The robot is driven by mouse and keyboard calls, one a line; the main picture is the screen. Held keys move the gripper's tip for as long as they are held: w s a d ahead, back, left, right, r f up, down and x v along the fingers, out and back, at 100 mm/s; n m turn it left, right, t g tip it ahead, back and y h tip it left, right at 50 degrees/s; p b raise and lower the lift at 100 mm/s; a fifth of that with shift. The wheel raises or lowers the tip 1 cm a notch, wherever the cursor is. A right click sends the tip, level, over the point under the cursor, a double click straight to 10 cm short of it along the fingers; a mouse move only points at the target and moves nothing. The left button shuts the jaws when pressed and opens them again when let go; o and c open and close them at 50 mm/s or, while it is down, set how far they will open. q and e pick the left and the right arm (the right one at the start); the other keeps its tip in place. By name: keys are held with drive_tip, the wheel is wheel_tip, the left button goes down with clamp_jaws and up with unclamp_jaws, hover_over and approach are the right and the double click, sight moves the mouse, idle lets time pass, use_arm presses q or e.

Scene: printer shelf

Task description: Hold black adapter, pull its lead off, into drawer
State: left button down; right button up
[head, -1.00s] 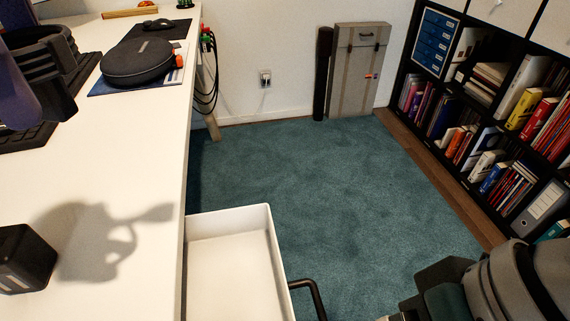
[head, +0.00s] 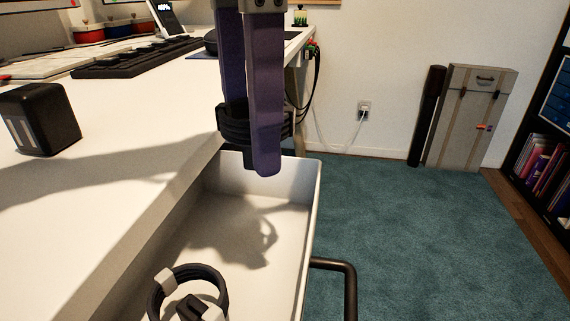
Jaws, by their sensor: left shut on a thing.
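The black adapter (head: 40,118), a small block with pale marks on one face, stands on the white desk at the left. It is apart from my grippers. My left gripper (head: 258,165) points down with purple fingers, shut on a coiled black lead (head: 232,125). The coil hangs over the back part of the open white drawer (head: 311,215), partly hidden by the fingers. Another black coiled cable (head: 221,281) with pale ties lies in the front of the drawer, cut off by the picture's bottom edge. My right gripper is out of view.
A keyboard (head: 125,60) lies further back on the desk. The drawer's dark handle (head: 349,285) sticks out to the right. A grey case (head: 470,120) stands by the wall. The drawer's middle and the carpet (head: 420,240) are clear.

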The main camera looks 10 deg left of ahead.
use_arm(q)
wheel_tip(320, 180, down, 10)
drive_tip(key=shift+r+b, duration=0.2)
drive_tip(key=shift+b, duration=1.05)
drive_tip(key=shift+f, duration=0.15)
drive_tip(key=shift+c, duration=0.4)
unclamp_jaws()
